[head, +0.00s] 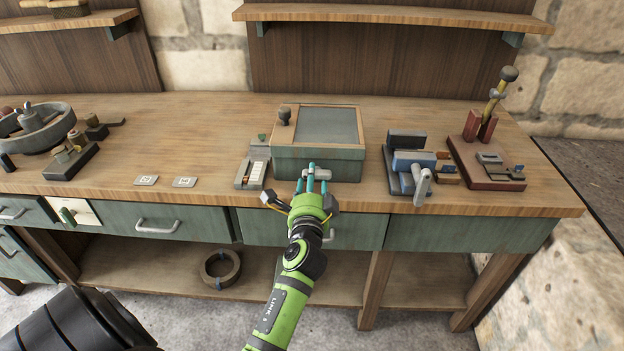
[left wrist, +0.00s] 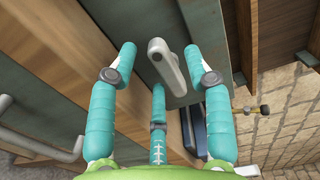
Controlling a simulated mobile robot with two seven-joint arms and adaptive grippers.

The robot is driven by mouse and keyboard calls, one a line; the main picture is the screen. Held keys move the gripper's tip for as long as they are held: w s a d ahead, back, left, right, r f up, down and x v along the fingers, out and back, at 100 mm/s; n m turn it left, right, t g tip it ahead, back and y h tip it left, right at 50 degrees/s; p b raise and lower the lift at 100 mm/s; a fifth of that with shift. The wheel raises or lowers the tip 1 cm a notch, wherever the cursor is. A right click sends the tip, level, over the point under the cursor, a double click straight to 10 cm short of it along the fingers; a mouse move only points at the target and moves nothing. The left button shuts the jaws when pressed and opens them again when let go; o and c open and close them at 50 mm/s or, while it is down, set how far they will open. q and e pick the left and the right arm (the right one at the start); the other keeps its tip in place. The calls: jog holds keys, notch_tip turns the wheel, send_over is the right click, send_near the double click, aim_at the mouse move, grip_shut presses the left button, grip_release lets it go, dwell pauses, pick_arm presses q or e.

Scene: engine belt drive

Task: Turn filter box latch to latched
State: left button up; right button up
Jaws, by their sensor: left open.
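The filter box (head: 345,165) is a green box with a wooden-framed lid and a dark knob, standing near the front edge of the workbench. Its latch (head: 323,174) is a grey lever on the front face, partly hidden by my fingers in the head view. In the left wrist view the latch (left wrist: 167,66) shows as a bent grey bar on the green face. My left gripper (head: 311,180), with teal fingers, is in front of the box. Its fingers (left wrist: 163,75) are spread on either side of the latch, with no clear contact. My right gripper is out of view.
A blue vise-like device (head: 412,165) stands right of the box, with a red-brown fixture (head: 490,170) beyond it. A small grey-and-white block (head: 252,173) is close on the left. Drawer handles (head: 157,226) project below the bench edge.

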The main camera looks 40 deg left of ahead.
pick_arm(q)
jog(key=v, duration=0.6)
jog(key=shift+s+d, duration=0.15)
jog(key=shift+s, duration=0.05)
dwell(0.4)
jog(key=d+f+g+h, duration=0.1)
jog(key=d+f+h, duration=0.15)
jog(key=f, duration=0.65)
jog(key=d+f+g+h, duration=0.15)
jog(key=d+f, duration=0.25)
jog(key=f, duration=0.4)
jog(key=s+d+f+n+g+h, duration=0.1)
jog(key=s+d+f+g+h, duration=0.2)
jog(key=f, duration=0.5)
jog(key=s+d+f+n+g+h, duration=0.1)
jog(key=s+d+f, duration=0.1)
jog(key=s+f, duration=0.5)
jog(key=s+f+n+g, duration=0.2)
jog(key=s+f, duration=0.4)
jog(key=s, duration=0.4)
jog(key=s+a+f+n+g, duration=0.1)
jog(key=s+f+n+g, duration=0.1)
jog(key=s+f, duration=0.5)
jog(key=s+f+n+g+h+p, duration=0.1)
jog(key=s+f+n+g, duration=0.1)
jog(key=s+f, duration=0.5)
jog(key=s+g, duration=0.1)
jog(key=s, duration=0.5)
jog(key=shift+s+a+n, duration=0.2)
jog(key=shift+n, duration=0.2)
